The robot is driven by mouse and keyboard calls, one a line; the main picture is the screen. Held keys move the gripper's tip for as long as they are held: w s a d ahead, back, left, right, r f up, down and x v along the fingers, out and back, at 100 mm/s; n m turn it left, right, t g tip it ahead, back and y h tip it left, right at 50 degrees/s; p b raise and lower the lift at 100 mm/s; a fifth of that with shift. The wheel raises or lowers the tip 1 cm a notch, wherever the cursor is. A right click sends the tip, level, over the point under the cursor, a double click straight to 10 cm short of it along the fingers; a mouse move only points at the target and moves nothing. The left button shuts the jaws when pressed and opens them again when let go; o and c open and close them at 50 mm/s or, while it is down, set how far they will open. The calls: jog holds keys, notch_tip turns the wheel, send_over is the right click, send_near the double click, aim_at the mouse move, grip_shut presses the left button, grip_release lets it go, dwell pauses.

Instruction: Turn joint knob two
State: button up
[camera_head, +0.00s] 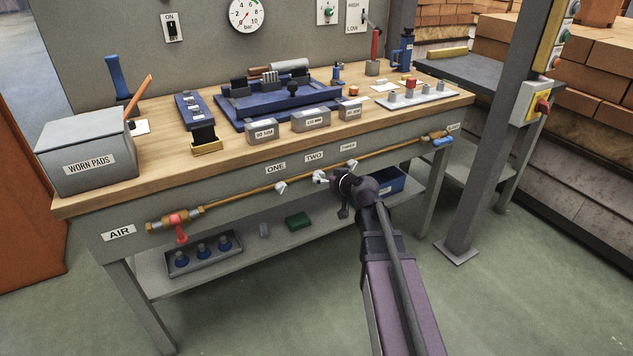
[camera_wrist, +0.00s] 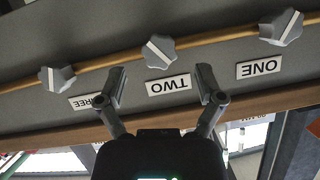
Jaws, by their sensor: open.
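Knob two (camera_wrist: 160,52) is a grey lobed knob with a white stripe, on a brass pipe under the bench top. Its label TWO (camera_wrist: 168,86) appears upside down in the wrist view. My gripper (camera_wrist: 160,72) is open and empty, its fingers spread on either side of the label, with the knob just beyond the fingertips and centred between them. In the head view, knob two (camera_head: 320,177) shows just left of my gripper (camera_head: 333,179). Whether a finger touches the knob cannot be told.
Knob one (camera_wrist: 281,27) and knob three (camera_wrist: 56,78) sit on the same pipe on either side. The bench top (camera_head: 225,165) overhangs close by. A red-handled valve (camera_head: 176,222) is at the pipe's left end and a blue one (camera_head: 441,142) at its right.

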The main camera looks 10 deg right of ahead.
aim_at(320, 177)
jog(key=shift+b+x, duration=0.6)
jog(key=shift+x, duration=1.6)
jog(key=shift+s, duration=0.1)
